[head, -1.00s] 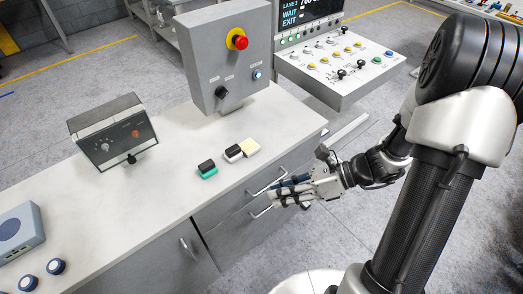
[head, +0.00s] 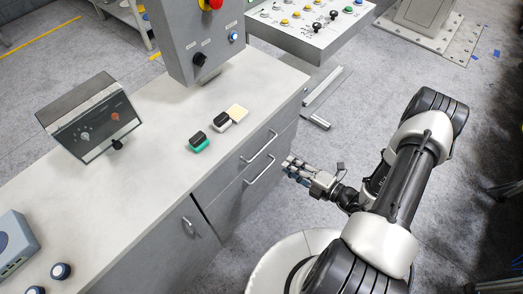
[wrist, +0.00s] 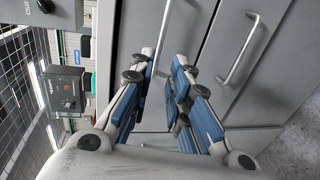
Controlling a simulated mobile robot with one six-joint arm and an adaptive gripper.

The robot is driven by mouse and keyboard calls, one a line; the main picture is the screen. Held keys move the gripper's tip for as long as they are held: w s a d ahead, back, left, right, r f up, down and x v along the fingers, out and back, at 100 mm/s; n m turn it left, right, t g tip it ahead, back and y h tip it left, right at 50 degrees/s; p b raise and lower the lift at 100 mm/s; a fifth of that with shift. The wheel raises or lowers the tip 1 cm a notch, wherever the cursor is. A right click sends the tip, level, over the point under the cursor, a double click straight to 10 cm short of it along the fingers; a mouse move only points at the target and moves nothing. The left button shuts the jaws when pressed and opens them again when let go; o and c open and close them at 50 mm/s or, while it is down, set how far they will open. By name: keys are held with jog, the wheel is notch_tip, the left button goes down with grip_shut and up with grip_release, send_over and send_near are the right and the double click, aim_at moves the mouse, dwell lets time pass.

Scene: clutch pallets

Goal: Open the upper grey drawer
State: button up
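The upper grey drawer (head: 226,173) is in the cabinet under the light worktop, and it looks shut. Its bar handle (head: 260,149) is in plain sight in the head view. My gripper (head: 289,166) is to the right of the drawer front, apart from the handle and empty. In the wrist view the two blue-padded fingers of my gripper (wrist: 160,80) are spread open. There the upper handle (wrist: 165,32) lies beyond the fingertips, roughly in line with the gap between them. Its near end is partly hidden by a finger.
A lower drawer with its own handle (head: 260,170) sits just below; that handle also shows in the wrist view (wrist: 241,50). A cabinet door (head: 165,245) is to the left. Small blocks (head: 222,122) lie on the worktop (head: 150,190).

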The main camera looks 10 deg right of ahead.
aim_at(261, 150)
jog(key=b+x, duration=0.3)
jog(key=x, duration=1)
jog(key=shift+w+a, duration=0.25)
jog(key=shift+w, duration=0.05)
jog(key=shift+c, duration=0.6)
grip_shut()
